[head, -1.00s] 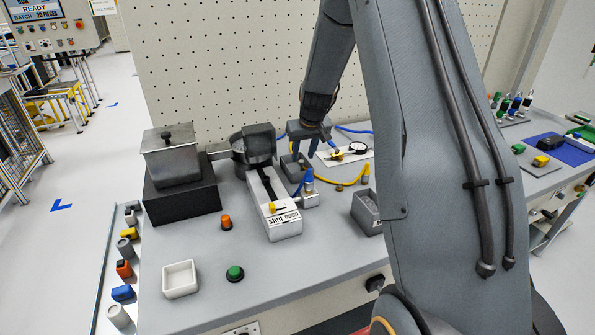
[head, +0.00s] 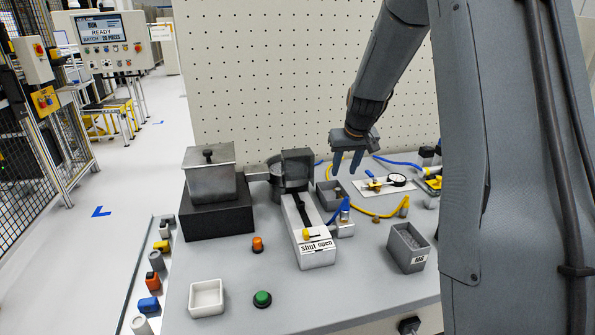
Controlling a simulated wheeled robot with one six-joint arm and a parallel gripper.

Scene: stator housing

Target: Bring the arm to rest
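My gripper (head: 348,163) hangs in the air over the back of the grey workbench (head: 350,295), at the end of my arm, which comes in from the upper right. Its two fingers point down and stand apart, with nothing seen between them. Below it is a small grey bin (head: 325,198), and the gripper appears clear of it. My upper arm hides the right side of the bench.
A clamp fixture (head: 315,252) marked shut and open stands mid-bench. A metal box (head: 211,180) sits on a black block (head: 216,217) at left. A gauge plate (head: 385,185), hoses and an M5 bin (head: 407,250) lie at right. A perforated panel (head: 300,70) stands behind.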

